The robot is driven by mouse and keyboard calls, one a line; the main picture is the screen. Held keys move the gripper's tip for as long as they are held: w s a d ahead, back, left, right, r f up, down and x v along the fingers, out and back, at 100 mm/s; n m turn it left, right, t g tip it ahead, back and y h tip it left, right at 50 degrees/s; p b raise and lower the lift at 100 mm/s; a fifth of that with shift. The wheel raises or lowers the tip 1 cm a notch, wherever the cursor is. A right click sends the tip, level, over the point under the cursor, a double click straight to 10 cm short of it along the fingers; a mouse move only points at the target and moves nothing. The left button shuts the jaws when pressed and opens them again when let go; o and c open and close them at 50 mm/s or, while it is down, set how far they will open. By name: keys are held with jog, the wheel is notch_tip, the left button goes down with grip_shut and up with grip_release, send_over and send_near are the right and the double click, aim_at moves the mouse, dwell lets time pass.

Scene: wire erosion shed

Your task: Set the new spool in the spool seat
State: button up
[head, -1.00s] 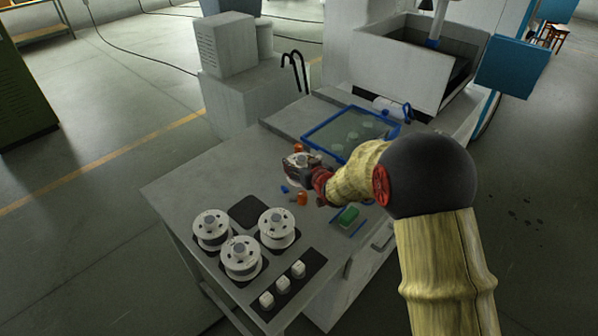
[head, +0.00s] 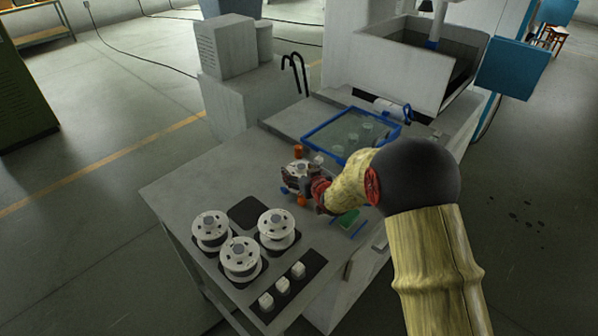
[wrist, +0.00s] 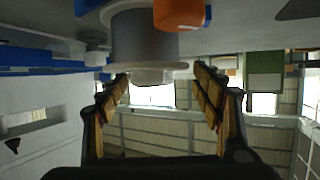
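My gripper (head: 297,177) is low over the middle of the table, between two small orange pieces. In the wrist view its two fingers (wrist: 161,76) are spread apart. A grey drum-shaped piece with a pale flange (wrist: 145,45) shows just ahead of the fingertips, nearer the left finger; I cannot tell whether it is a spool or the spool seat. No finger visibly closes on it. Three white spools (head: 211,229), (head: 277,228), (head: 240,259) stand upright in dark pockets at the table's near left. A fourth pocket (head: 248,212) is empty. My gripper hides the spot beneath it.
One orange piece (head: 298,151) is close behind my gripper and another (head: 301,200) close in front. A blue-framed tray (head: 329,125) lies behind. White blocks (head: 283,285) stand at the near edge. The table's left part is clear.

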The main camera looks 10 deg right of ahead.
jog(key=shift+o, duration=0.8)
jog(key=shift+r, duration=0.15)
jog(key=s+d+r+m+g+h+p, duration=0.1)
jog(key=s+d+r+g+h, duration=0.1)
jog(key=s+r, duration=0.85)
jog(key=s+d+r+m+g+h+p, duration=0.15)
jog(key=s+r, duration=0.55)
jog(key=s, duration=0.7)
jog(key=s+a+r+g, duration=0.1)
jog(key=s+g, duration=0.1)
jog(key=s, duration=0.8)
jog(key=s+a+r+g+y, duration=0.1)
jog(key=s+a+g, duration=0.1)
jog(key=s, duration=0.9)
jog(key=shift+s+r+n, duration=0.25)
jog(key=shift+r+n, duration=0.1)
jog(key=shift+s, duration=0.1)
